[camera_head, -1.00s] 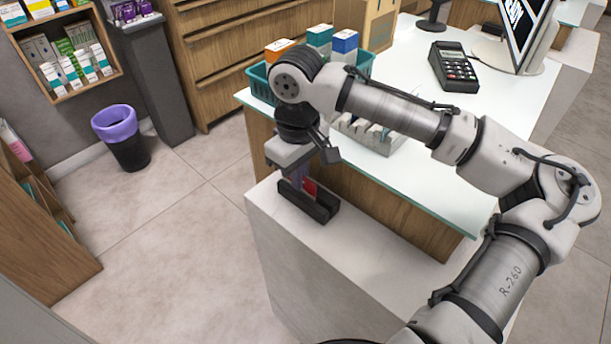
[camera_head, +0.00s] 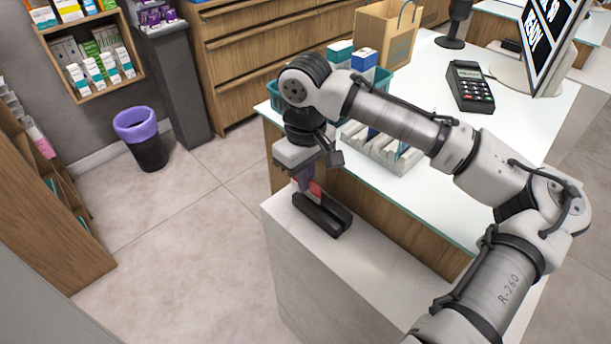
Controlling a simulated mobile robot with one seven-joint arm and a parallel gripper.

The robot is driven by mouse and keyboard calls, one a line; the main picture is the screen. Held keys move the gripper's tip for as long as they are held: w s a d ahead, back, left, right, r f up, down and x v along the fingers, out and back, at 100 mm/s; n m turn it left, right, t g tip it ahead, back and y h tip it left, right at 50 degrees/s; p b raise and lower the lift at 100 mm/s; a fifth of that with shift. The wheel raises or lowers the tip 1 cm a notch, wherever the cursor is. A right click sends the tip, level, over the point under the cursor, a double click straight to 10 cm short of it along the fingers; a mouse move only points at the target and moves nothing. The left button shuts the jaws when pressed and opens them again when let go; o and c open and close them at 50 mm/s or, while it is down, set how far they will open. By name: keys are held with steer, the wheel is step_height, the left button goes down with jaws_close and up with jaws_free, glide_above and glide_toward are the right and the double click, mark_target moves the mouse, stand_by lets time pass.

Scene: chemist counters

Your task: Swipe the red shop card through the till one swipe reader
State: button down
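The black swipe reader (camera_head: 334,217), a block with a long slot between two rails, sits on the pale lower counter ledge. My gripper (camera_head: 304,186) points down over the reader's far-left end. It is shut on the red shop card (camera_head: 316,188), of which a small red part shows beside the purplish fingers. The card's lower edge is near the far-left end of the slot; I cannot tell whether it is still inside the slot or just clear of it. The wrist hides part of the card.
The white counter (camera_head: 425,200) stands behind the ledge, with a grey divided tray (camera_head: 400,165), a teal basket (camera_head: 384,80) holding boxes, a paper bag (camera_head: 388,38), a card terminal (camera_head: 470,86) and a screen (camera_head: 545,40). A purple-lined bin (camera_head: 148,150) stands on open floor at left.

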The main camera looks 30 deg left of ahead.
steer(key=shift+r+p, duration=2.4)
steer(key=shift+r, duration=0.35)
steer(key=shift+f, duration=0.1)
steer(key=shift+f+b, duration=0.45)
steer(key=shift+b, duration=0.1)
steer(key=shift+r, duration=0.1)
